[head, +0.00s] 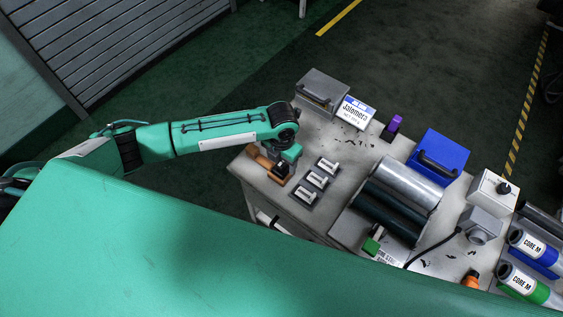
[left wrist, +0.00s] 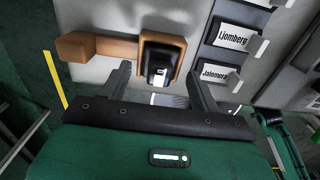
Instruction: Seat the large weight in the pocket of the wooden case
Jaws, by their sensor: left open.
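A brown wooden piece (head: 262,160), which I take for the wooden case, lies at the table's left corner. In the left wrist view the wooden case (left wrist: 95,46) has a long arm to the left and a black block with a bright metal piece (left wrist: 159,76) at its right end. I cannot tell whether either is the large weight, and no pocket shows clearly. My left gripper (head: 284,165) is over this end of the case. In the left wrist view its open fingers (left wrist: 160,82) stand either side of the block's near end, with visible gaps. My right gripper is not shown.
Several dark name-label holders (head: 318,180) stand just right of the case. Farther right are a grey box (head: 322,92), a blue box (head: 438,153) and large rollers (head: 410,185). The table's left edge is close to the case.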

